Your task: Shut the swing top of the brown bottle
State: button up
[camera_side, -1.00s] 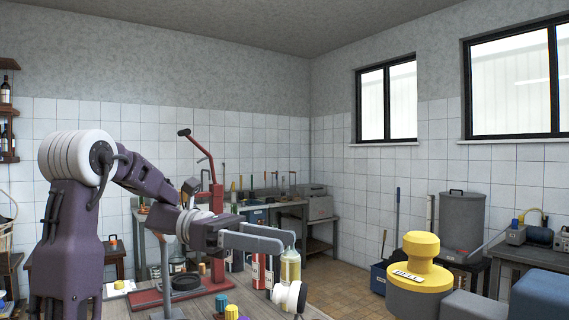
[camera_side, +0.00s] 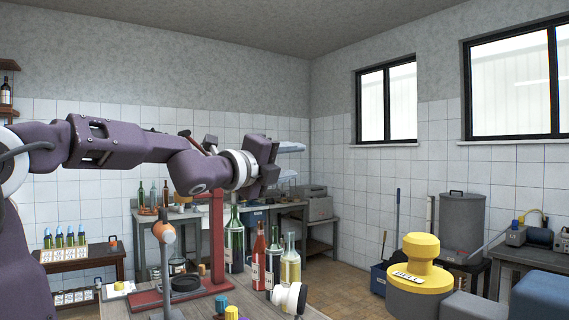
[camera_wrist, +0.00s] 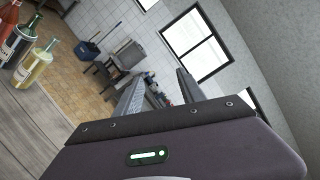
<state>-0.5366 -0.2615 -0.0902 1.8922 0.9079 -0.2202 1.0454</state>
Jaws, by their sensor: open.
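Several bottles stand upright on the worktable (camera_wrist: 25,120): a tall green bottle (camera_side: 235,245), a red-brown bottle (camera_side: 258,264), a dark bottle (camera_side: 273,262) and a pale yellow bottle (camera_side: 290,266). The red-brown one is the nearest to brown; I cannot make out a swing top on it. In the wrist view the red-brown bottle (camera_wrist: 8,20), the dark bottle (camera_wrist: 17,44) and the yellow bottle (camera_wrist: 35,66) are at the upper left, away from my fingers. My gripper (camera_side: 291,160) is open and empty, high above the bottles. Both fingers show apart in the wrist view (camera_wrist: 160,86).
A red lever stand (camera_side: 217,235) with a red base stands left of the bottles. A white knob-ended device (camera_side: 288,297) and a yellow cap (camera_side: 232,312) are at the table's front. A yellow-topped object (camera_side: 420,255) is in the right foreground. The air around my gripper is clear.

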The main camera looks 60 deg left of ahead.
jog(key=n, duration=0.1)
jog(key=s+n+y, duration=0.1)
jog(key=shift+a+f+n+g, duration=0.1)
jog(key=shift+a+n+g, duration=0.15)
jog(key=shift+n+g, duration=0.15)
